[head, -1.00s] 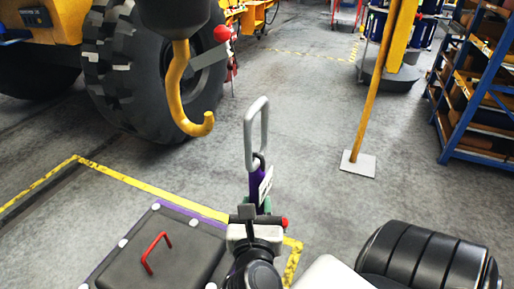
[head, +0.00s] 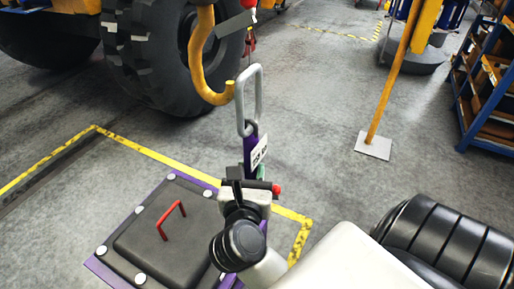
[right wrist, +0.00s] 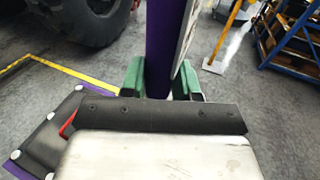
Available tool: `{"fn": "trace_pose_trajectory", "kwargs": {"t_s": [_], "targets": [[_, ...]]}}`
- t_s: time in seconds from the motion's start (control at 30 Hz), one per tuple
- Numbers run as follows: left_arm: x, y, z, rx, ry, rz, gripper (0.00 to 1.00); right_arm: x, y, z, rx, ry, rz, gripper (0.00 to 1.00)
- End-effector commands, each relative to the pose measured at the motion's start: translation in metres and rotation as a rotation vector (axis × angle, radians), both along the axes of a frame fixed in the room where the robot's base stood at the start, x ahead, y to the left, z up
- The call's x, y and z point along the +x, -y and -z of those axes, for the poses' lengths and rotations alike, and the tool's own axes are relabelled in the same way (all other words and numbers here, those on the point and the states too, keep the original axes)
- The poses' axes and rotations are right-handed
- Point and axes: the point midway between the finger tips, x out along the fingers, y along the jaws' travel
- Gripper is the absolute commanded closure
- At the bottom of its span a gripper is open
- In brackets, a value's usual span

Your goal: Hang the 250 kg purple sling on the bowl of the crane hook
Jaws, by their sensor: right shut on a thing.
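The purple sling (head: 249,152) stands upright in my right gripper (head: 250,182), with a white tag (head: 260,151) on its side. A long grey metal link (head: 249,98) tops it. In the right wrist view, the green fingertips (right wrist: 160,86) are shut on the purple strap (right wrist: 163,45). The yellow crane hook (head: 205,68) hangs at upper centre-left, its tip just left of the link. The link and tip nearly meet in the picture; I cannot tell their depth gap. The link does not appear to hang in the bowl. My left gripper is out of view.
A dark casting (head: 160,235) with a red handle (head: 171,219) and purple edge lies at lower left, within yellow floor tape (head: 160,158). A big tyre (head: 165,60) stands behind the hook. A yellow post (head: 390,80) and blue shelving (head: 480,100) stand right.

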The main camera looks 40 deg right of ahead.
Motion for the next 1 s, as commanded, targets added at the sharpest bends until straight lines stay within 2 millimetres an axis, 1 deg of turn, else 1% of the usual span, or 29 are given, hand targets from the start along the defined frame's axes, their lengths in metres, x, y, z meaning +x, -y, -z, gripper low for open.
{"fn": "trace_pose_trajectory", "kwargs": {"t_s": [0.03, 0.37, 1.0], "targets": [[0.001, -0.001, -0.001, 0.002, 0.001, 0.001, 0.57, 0.003, -0.001, -0.003, -0.002, 0.007, -0.001, 1.0], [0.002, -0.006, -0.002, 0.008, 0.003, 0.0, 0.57, 0.018, -0.008, -0.001, -0.002, 0.007, 0.0, 1.0], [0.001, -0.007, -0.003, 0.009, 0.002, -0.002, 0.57, 0.048, -0.02, 0.004, -0.002, 0.007, 0.0, 1.0]]}}
